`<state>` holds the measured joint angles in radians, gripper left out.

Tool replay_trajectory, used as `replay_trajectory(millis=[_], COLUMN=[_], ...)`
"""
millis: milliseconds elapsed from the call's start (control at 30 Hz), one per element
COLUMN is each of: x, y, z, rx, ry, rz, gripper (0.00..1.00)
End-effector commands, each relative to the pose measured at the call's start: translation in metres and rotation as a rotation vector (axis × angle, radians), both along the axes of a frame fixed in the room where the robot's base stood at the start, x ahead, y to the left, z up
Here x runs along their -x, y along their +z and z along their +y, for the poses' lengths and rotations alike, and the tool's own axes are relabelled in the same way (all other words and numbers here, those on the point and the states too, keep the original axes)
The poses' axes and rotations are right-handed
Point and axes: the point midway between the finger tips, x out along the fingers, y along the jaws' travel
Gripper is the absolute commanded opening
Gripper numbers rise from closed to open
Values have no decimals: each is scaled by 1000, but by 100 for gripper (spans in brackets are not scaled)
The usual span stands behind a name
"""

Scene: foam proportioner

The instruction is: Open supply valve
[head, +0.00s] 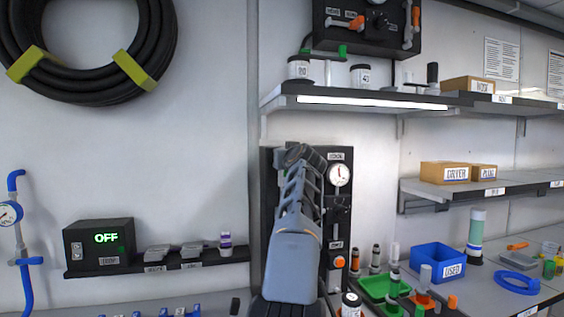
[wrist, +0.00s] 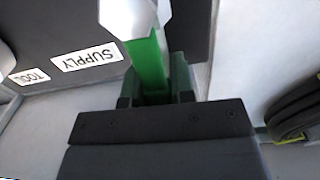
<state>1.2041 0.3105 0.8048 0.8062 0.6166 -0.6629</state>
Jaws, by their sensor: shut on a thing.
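In the wrist view the supply valve shows as a green handle (wrist: 147,66) joined to a white faceted valve body (wrist: 130,17) at the top. A white SUPPLY label (wrist: 87,57) appears upside down beside it on a dark panel. My gripper (wrist: 155,92) is shut on the green handle, with its dark fingers on either side.
A gauge (head: 340,174) sits on the panel right of my arm. A lit shelf (head: 350,101) juts out above. An OFF display box (head: 99,243) stands on a ledge at left.

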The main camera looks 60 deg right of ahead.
Motion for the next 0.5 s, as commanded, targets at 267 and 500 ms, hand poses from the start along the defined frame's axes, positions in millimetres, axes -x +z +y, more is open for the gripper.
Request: replay_trajectory(millis=[267,500], x=[-1,-1], y=[1,1], z=[2,2], rx=[41,46], ry=[-4,-4], rz=[36,42], gripper=[0,0])
